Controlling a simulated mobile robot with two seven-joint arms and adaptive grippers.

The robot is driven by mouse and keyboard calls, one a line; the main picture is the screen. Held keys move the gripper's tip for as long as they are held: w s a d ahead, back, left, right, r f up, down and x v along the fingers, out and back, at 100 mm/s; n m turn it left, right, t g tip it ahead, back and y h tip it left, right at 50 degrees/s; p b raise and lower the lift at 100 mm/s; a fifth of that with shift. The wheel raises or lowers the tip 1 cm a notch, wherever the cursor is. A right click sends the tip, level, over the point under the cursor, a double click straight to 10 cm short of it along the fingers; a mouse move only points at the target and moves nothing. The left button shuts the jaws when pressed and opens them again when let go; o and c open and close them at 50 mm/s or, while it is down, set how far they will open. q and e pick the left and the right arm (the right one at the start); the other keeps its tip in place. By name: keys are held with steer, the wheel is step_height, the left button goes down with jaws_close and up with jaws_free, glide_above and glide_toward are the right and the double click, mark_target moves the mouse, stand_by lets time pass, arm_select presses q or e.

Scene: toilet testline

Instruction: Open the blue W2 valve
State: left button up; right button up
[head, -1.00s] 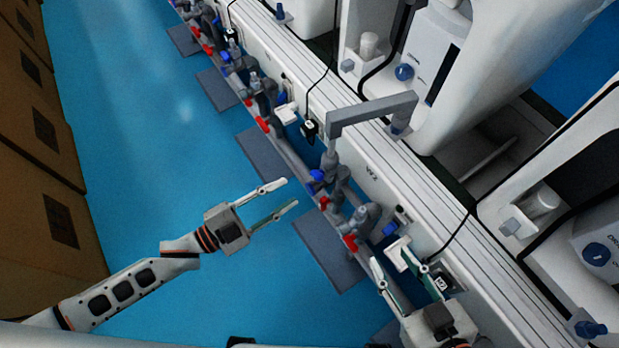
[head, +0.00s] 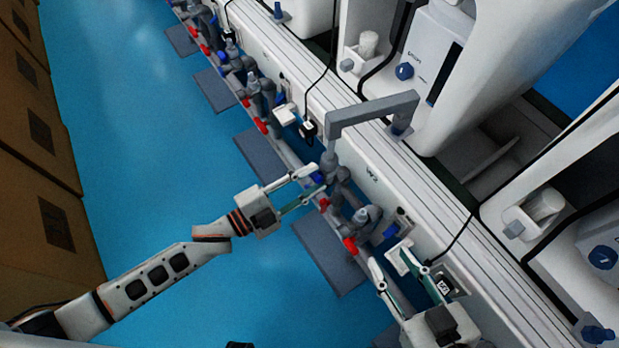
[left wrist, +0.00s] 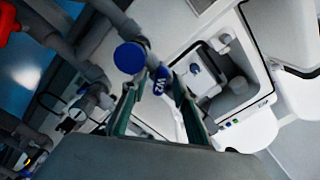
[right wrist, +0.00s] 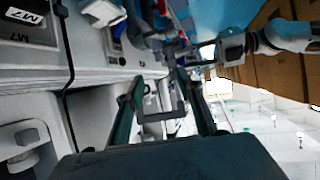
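The blue W2 valve (head: 317,177) sits on the grey pipework below the W2 label, mostly hidden by my left gripper (head: 318,180) in the head view. In the left wrist view, its blue handle marked W2 (left wrist: 160,82) shows between and just beyond the tips of my left gripper (left wrist: 157,92). A round blue knob (left wrist: 130,57) is beside it. The left fingers are apart; contact with the handle cannot be told. My right gripper (head: 398,268) is open and empty by the bench front; it also shows open in the right wrist view (right wrist: 160,85).
Red valve handles (head: 324,204) and another red handle (head: 350,245) sit close by on the same pipes. A grey bent pipe (head: 372,112) rises above the white bench (head: 375,172).

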arm_select(q)
jaws_close()
arm_select(e)
steer(key=shift+s+f, duration=0.15)
steer(key=shift+s, duration=0.05)
